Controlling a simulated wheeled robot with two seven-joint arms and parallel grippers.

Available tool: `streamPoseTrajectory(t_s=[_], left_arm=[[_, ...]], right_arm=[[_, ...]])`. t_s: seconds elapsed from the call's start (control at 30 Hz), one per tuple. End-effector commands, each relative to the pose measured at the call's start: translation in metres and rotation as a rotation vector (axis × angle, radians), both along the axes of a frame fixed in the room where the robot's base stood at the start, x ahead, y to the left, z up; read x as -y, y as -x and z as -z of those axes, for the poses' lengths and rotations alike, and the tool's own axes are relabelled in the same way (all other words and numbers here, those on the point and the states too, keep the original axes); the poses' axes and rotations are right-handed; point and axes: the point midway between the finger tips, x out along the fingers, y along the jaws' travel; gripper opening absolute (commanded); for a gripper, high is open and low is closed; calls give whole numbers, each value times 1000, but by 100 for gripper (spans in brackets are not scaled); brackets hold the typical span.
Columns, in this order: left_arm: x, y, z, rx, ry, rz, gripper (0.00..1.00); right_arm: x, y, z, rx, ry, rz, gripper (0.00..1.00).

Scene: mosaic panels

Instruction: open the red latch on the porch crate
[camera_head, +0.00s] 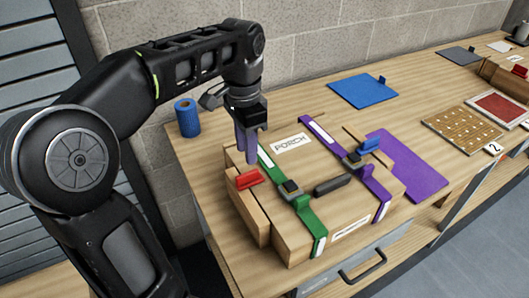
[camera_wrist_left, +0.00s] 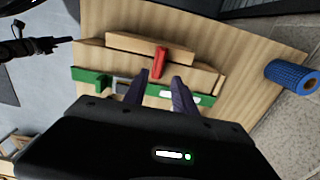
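The porch crate (camera_head: 330,205) is a wooden box with a "PORCH" label, lying on the workbench. The red latch (camera_head: 249,178) is a small red block on the crate's left side, beside the green strap (camera_head: 305,213). It also shows in the left wrist view (camera_wrist_left: 159,62). My left gripper (camera_head: 250,158) points down just above the red latch. In the left wrist view its two fingers (camera_wrist_left: 159,76) are apart with nothing between them, the latch just beyond their tips. A dark part at the left edge of that view may be my right gripper (camera_wrist_left: 50,42); its fingers are unclear.
A purple strap (camera_head: 345,160) and a blue latch (camera_head: 369,145) are on the crate's right side. A dark handle (camera_head: 332,186) lies between the straps. A blue roll (camera_head: 187,118) stands behind left. A purple mat (camera_head: 418,170) and blue mat (camera_head: 363,90) lie nearby.

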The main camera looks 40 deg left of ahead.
Motion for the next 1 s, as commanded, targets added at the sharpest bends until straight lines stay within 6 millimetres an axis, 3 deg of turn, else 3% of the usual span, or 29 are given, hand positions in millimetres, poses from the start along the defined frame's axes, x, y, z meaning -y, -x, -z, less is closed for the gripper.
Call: streamPoseTrajectory(t_s=[0.47, 0.67, 1.0], left_arm=[[0, 0, 6, 0, 1, -1, 33], [0, 1, 32, -1, 0, -1, 33], [0, 1, 73, -1, 0, -1, 33]], right_arm=[[0, 1, 4, -1, -1, 0, 0], [-1, -1, 19, 5, -4, -2, 0], [-1, -1, 8, 2, -3, -1, 0]])
